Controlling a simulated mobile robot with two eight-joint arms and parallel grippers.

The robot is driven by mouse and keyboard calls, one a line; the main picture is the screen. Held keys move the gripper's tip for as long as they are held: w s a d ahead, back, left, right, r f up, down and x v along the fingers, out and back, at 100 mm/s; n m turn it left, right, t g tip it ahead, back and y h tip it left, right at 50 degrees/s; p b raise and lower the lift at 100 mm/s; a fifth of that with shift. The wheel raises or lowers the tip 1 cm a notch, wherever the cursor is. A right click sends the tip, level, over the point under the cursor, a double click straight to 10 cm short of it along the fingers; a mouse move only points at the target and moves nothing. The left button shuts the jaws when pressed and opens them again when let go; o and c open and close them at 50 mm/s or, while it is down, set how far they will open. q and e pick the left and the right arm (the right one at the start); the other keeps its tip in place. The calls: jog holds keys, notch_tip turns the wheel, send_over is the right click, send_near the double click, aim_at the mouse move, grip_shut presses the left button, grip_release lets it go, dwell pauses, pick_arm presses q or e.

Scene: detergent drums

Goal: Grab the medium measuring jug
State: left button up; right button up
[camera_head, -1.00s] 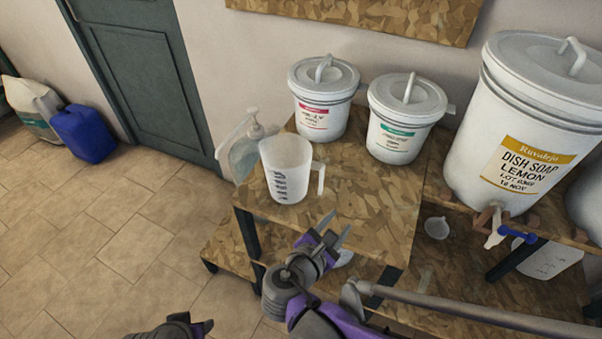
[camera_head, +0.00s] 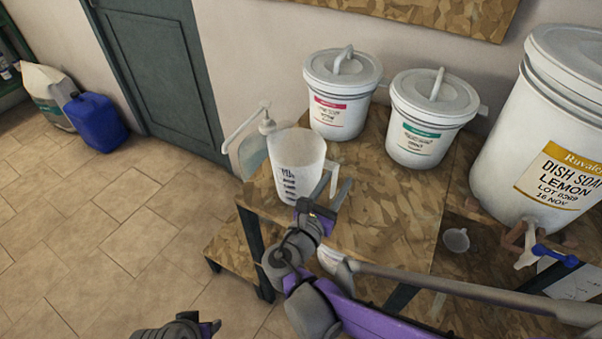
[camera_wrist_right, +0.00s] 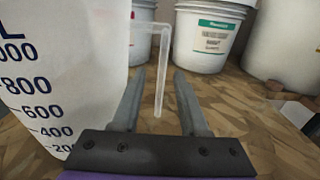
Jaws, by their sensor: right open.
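A translucent white measuring jug (camera_head: 296,165) with dark markings stands upright near the left edge of the wooden table. Its handle (camera_head: 333,178) points right. My right gripper (camera_head: 328,196) is open beside the jug at the handle. In the right wrist view the jug (camera_wrist_right: 65,75) fills the left side, and the handle's free vertical bar (camera_wrist_right: 162,70) shows between the two open fingers of the gripper (camera_wrist_right: 160,100). I cannot tell whether they touch it. My left gripper (camera_head: 180,328) is partly in view at the bottom edge; its jaws are unclear.
A pump bottle (camera_head: 254,150) stands close behind the jug. Two lidded white tubs (camera_head: 340,105) and (camera_head: 420,130) stand at the table's back. A large dish soap drum (camera_head: 540,140) is at right. The table (camera_head: 385,215) is clear right of the jug.

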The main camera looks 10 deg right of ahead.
jog(key=shift+x, duration=1.2)
grip_shut()
dwell(0.5)
